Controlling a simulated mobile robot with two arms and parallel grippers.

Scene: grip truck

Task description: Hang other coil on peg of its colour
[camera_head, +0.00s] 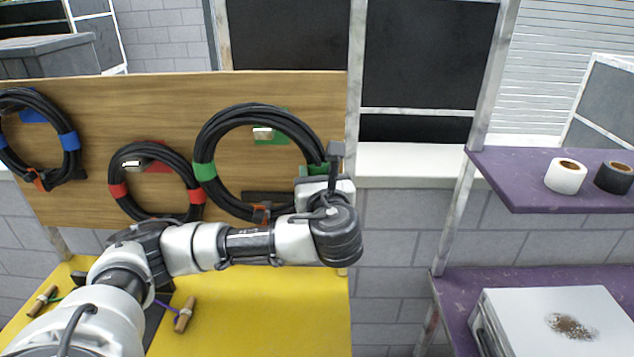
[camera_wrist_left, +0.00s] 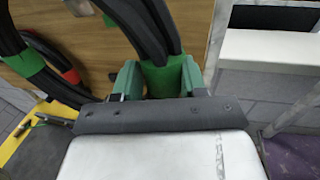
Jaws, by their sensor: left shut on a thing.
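The black coil with green tape bands (camera_head: 204,172) is in front of the wooden board (camera_head: 180,95), at its right part. My left gripper (camera_head: 318,168) is shut on this coil's right side, at a green band; the left wrist view shows the green band (camera_wrist_left: 165,78) between the fingers. The green patch (camera_head: 279,137) and its pale peg (camera_head: 262,133) show inside the coil's loop, below its top. I cannot tell whether the coil rests on the peg. The coil with red bands (camera_head: 196,196) is at the red patch (camera_head: 158,165) and peg (camera_head: 132,165). My right gripper is out of view.
A coil with blue bands (camera_head: 69,141) is at the board's left by a blue patch (camera_head: 33,115). A yellow surface (camera_head: 290,310) lies below. A purple shelf (camera_head: 530,195) at right holds a white roll (camera_head: 566,178) and a black roll (camera_head: 614,178), above a silver case (camera_head: 530,320).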

